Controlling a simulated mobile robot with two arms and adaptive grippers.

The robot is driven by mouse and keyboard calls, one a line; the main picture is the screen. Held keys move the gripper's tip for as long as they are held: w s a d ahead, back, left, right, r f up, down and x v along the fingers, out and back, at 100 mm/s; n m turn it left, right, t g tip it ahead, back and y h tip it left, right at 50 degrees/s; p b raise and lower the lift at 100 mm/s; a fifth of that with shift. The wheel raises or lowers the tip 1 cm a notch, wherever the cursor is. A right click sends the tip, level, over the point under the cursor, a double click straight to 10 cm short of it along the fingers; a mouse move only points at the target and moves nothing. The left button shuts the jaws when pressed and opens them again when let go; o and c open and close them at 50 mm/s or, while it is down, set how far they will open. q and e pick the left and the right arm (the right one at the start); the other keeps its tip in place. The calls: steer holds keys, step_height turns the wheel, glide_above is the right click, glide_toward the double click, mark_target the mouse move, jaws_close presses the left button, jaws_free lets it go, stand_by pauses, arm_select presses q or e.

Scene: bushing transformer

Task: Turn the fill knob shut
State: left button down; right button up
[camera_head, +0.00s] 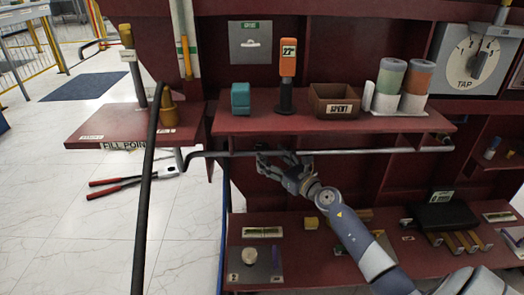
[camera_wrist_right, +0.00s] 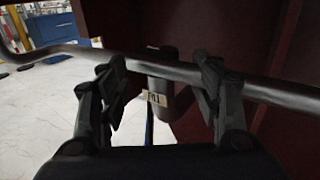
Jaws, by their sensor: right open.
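My right gripper (camera_head: 275,165) is open just under the front edge of the middle red shelf, close to the grey pipe (camera_head: 350,151). In the right wrist view, the two fingers of my right gripper (camera_wrist_right: 161,75) stand apart on either side of a dark cylindrical part (camera_wrist_right: 162,68) at the pipe, which appears to be the fill knob. A small pale tag (camera_wrist_right: 154,98) with lettering too blurred to read surely hangs there. I cannot tell whether the fingers touch anything. In the head view the knob is hidden behind the gripper and shelf. My left gripper is out of view.
The red shelf (camera_head: 350,126) above holds a teal box (camera_head: 240,98), an orange handheld device (camera_head: 288,62), a brown bin (camera_head: 333,101) and canisters. A side ledge labelled FILL POINT (camera_head: 123,146) is at left. A lower shelf (camera_head: 300,268) holds small parts.

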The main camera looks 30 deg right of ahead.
mark_target(266, 153)
steer(key=shift+w+a+b, duration=0.15)
steer(key=shift+w+b, duration=0.55)
steer(key=shift+w, duration=2.3)
steer(key=c, duration=1.1)
